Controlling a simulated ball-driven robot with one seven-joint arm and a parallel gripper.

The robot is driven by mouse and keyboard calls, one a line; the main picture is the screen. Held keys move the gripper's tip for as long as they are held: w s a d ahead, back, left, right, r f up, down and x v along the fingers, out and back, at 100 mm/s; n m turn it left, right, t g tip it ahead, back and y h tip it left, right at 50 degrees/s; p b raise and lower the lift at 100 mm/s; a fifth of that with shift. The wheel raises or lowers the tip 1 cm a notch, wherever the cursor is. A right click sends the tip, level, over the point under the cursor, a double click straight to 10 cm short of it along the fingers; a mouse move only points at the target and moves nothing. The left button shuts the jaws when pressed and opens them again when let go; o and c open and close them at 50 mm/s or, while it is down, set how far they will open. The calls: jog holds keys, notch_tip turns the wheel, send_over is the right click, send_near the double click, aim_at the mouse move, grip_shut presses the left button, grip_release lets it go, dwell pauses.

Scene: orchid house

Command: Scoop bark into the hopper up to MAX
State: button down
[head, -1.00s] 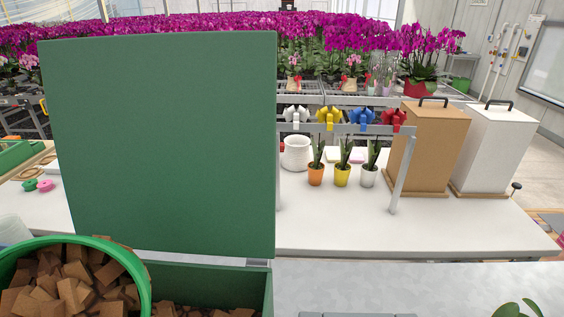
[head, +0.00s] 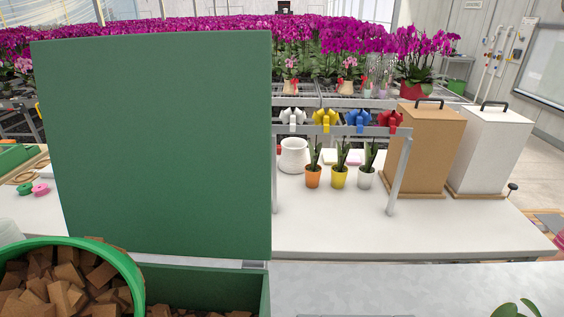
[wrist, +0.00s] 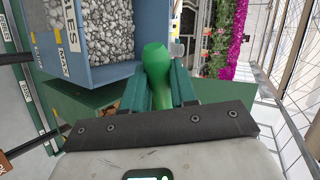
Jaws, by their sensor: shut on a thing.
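My gripper (wrist: 160,80) is shut on a green handle (wrist: 155,58) in the wrist view. The handle looks like a scoop's, but no scoop bowl can be made out. A round tub with a green rim (head: 120,258), full of brown bark chunks, is at the lower left of the head view. Beside it is a green box (head: 266,292) with bark inside, under a tall upright green panel (head: 155,140). In the wrist view a blue-walled box (wrist: 98,73) holds grey stones and bears a MAX label. No bark hopper with a readable MAX mark shows. My gripper is outside the head view.
The white table (head: 450,225) carries small potted plants in orange, yellow and white pots under a grey rail (head: 350,130) with coloured bows. A brown bin (head: 425,150) and a white bin (head: 485,150) stand at right. Much of the table's front is clear.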

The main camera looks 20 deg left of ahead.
jog(key=shift+s+d+r+t+y+b, duration=0.15)
jog(key=shift+t+y+b, duration=0.4)
jog(key=shift+b, duration=0.85)
jog(key=shift+s+d+r+t+y+b, duration=0.15)
jog(key=shift+t+y+b, duration=0.35)
jog(key=shift+b, duration=0.9)
dwell(1.6)
jog(key=shift+a, duration=0.1)
jog(key=p, duration=0.1)
jog(key=g+h+p, duration=0.1)
jog(key=p, duration=0.1)
jog(key=g+h+p, duration=0.1)
jog(key=p, duration=0.1)
jog(key=shift+w+a+r+g, duration=0.1)
jog(key=shift+w+a+g, duration=0.15)
jog(key=shift+w, duration=0.1)
jog(key=g+h+p, duration=0.1)
jog(key=p, duration=0.4)
jog(key=shift+w+a+g+h+p, duration=0.15)
jog(key=shift+g+h+p, duration=0.2)
jog(key=shift+g+p, duration=0.05)
jog(key=shift+w+a+f+g+h, duration=0.15)
jog(key=shift+f+g+h, duration=0.25)
jog(key=shift+f+g, duration=0.2)
